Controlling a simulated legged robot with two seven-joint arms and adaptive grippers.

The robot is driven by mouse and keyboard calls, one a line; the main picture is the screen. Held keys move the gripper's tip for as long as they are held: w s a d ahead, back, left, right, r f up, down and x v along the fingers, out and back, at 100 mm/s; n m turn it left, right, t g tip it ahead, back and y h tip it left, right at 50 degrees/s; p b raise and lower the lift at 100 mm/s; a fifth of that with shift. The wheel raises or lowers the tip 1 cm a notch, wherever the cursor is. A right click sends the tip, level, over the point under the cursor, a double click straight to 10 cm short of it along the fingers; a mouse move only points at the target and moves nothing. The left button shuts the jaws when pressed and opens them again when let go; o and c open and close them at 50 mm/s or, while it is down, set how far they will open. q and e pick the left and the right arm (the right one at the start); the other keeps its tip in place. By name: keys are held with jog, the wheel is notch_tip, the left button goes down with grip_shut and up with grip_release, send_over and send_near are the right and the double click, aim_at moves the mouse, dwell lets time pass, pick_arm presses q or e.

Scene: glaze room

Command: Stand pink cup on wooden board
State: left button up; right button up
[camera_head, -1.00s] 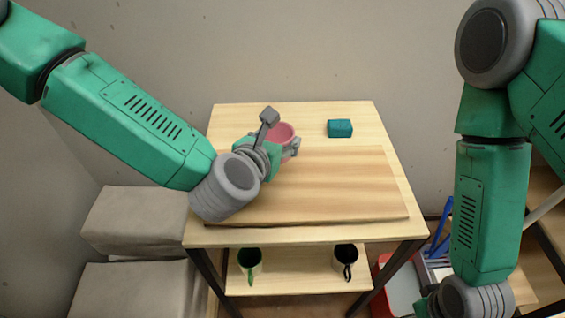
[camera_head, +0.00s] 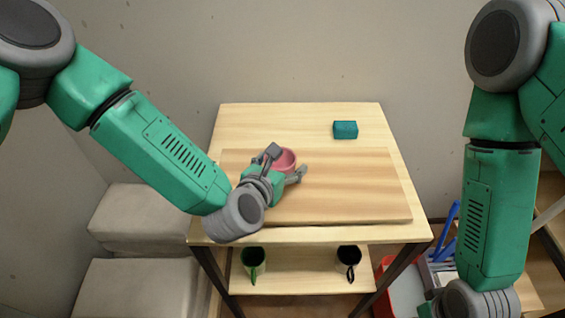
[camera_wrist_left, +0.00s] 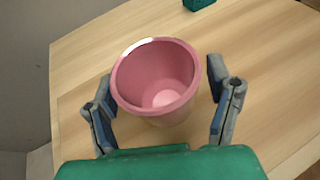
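The pink cup (camera_head: 286,161) stands upright over the back left part of the wooden board (camera_head: 350,190). In the left wrist view I look into the cup (camera_wrist_left: 160,85) from above. My left gripper (camera_head: 287,162) is around the cup, one finger on each side. In the left wrist view the fingers (camera_wrist_left: 162,105) are spread, with a gap between the right finger and the cup; the left finger is very near the rim. The cup's base contact is hidden. My right gripper (camera_head: 428,309) is mostly cut off at the bottom edge.
A teal block (camera_head: 345,130) lies on the table (camera_head: 290,120) behind the board. A green-handled mug (camera_head: 253,262) and a black-handled mug (camera_head: 348,260) stand on the lower shelf (camera_head: 300,283). Grey cushioned blocks (camera_head: 140,215) are at left. The board's right half is clear.

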pick_arm(q)
jog(key=shift+a, duration=0.5)
jog(key=shift+a+r, duration=0.2)
jog(key=shift+a, duration=0.2)
jog(key=v, duration=0.7)
jog(key=b+v, duration=0.1)
jog(key=v, duration=0.3)
jog(key=shift+s+d, duration=0.25)
jog(key=shift+d, duration=0.05)
jog(key=shift+s+a+f+m, duration=0.3)
jog(key=shift+s+a, duration=0.05)
jog(key=s+a+f+m+g+y, duration=0.1)
jog(key=s+a+f+m+g, duration=0.3)
jog(key=f+m, duration=0.45)
jog(key=s+a+f+m+g, duration=0.35)
jog(key=s+f+m, duration=0.3)
jog(key=m, duration=0.25)
jog(key=s+a+f+m+g+y, duration=0.2)
jog(key=s+a+m, duration=0.2)
jog(key=a+m, duration=0.3)
jog(key=s+a+f+m+g+y, duration=0.2)
jog(key=s+a+f+m, duration=0.1)
jog(key=s+a+m, duration=0.2)
jog(key=a+m, duration=0.2)
jog(key=a, duration=0.2)
jog(key=shift+f, duration=0.2)
pick_arm(e)
jog(key=shift+a+f, duration=0.3)
jog(key=shift+a, duration=0.15)
